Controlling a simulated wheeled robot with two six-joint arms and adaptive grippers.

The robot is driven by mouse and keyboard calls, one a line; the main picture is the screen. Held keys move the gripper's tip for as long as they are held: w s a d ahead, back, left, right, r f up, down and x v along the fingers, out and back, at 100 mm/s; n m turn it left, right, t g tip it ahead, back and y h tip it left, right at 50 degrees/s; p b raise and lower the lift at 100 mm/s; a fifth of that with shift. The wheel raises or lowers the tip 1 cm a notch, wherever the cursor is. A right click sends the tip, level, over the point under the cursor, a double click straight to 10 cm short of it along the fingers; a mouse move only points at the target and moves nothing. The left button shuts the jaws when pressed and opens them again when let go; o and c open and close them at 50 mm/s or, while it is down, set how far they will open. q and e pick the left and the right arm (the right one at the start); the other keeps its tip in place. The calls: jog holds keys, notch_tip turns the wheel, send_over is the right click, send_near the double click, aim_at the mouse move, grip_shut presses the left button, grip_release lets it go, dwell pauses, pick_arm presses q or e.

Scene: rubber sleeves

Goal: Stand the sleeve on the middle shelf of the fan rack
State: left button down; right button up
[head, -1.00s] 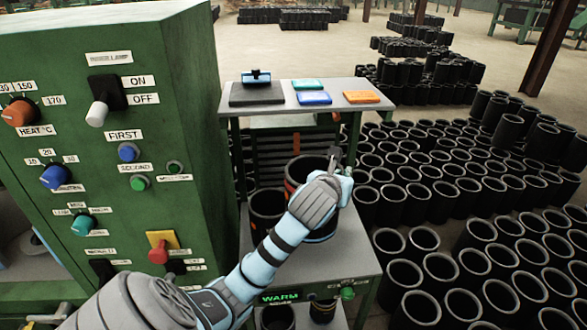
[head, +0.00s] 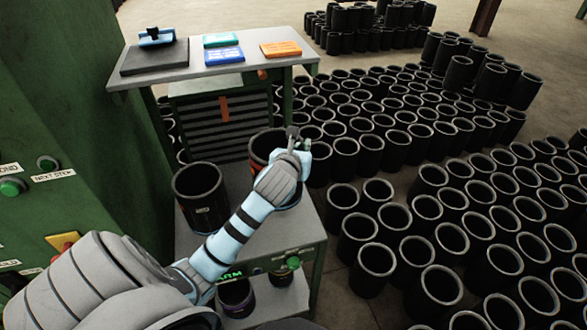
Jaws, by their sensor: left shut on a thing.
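My left gripper (head: 294,142) is shut on the wall of a black sleeve (head: 262,150) with an orange-red mark, at the right of the fan rack's middle shelf (head: 235,238). The sleeve is upright, and my forearm hides much of its front. I cannot tell whether its base touches the shelf. Another black sleeve (head: 203,204) stands on the same shelf to its left. My right gripper is not in view.
The rack's top shelf (head: 255,57) overhangs the back and carries a black pad and several coloured cards. A sleeve (head: 236,296) stands on the bottom shelf. The green control cabinet (head: 100,110) is at left. Many sleeves (head: 372,262) cover the floor at right.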

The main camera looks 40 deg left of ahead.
pick_arm(q)
jog(key=f, duration=0.3)
jog(key=f+b, duration=0.1)
jog(key=f, duration=0.3)
jog(key=f+b, duration=0.1)
jog(key=f, duration=0.2)
jog(key=shift+w+f, duration=0.35)
jog(key=shift+s+f, duration=0.1)
jog(key=shift+f, duration=0.15)
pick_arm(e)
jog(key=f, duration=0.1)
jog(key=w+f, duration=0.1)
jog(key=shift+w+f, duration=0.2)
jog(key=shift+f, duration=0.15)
pick_arm(q)
jog(key=c, duration=2.1)
grip_release()
jog(key=shift+f, duration=0.15)
jog(key=o, duration=0.4)
